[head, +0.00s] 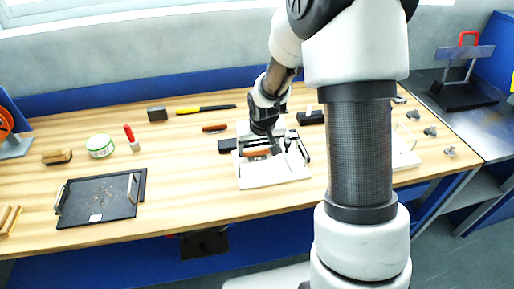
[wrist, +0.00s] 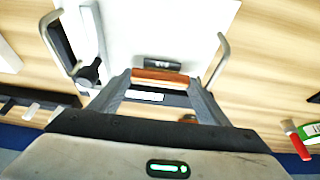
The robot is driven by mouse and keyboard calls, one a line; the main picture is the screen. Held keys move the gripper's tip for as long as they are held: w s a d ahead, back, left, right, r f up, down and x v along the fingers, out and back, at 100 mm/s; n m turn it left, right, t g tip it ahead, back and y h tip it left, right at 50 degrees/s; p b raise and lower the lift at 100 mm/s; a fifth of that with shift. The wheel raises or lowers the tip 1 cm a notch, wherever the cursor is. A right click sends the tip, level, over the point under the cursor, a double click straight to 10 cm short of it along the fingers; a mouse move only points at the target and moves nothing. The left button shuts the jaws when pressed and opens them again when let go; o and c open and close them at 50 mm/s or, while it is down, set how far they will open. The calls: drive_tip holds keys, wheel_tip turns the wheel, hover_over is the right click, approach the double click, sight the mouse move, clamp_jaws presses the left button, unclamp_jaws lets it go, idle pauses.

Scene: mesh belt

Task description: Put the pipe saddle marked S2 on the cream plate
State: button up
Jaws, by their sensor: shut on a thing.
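The cream plate (head: 275,175) is an off-white board with a metal handle at each side, on the middle of the bench. It also fills the upper middle of the wrist view (wrist: 150,25). My gripper (head: 262,143) is over the plate's far part. In the wrist view my gripper (wrist: 162,84) has its two fingers at the ends of an orange-brown piece (wrist: 160,76), shut on it. The same piece shows in the head view (head: 257,152). Its mark cannot be read, and I cannot tell whether it touches the plate. A small dark lettered patch shows beside it.
Another orange-brown piece (head: 214,128) lies behind and left of the plate. A dark block (head: 227,146) is close to its left side. A dark tray (head: 100,199), a round tin (head: 100,146) and a red-topped item (head: 130,136) stand further left. Bare bench lies between.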

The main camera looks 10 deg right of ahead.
drive_tip(key=shift+f, duration=0.25)
drive_tip(key=o, duration=0.9)
drive_tip(key=shift+r, duration=0.1)
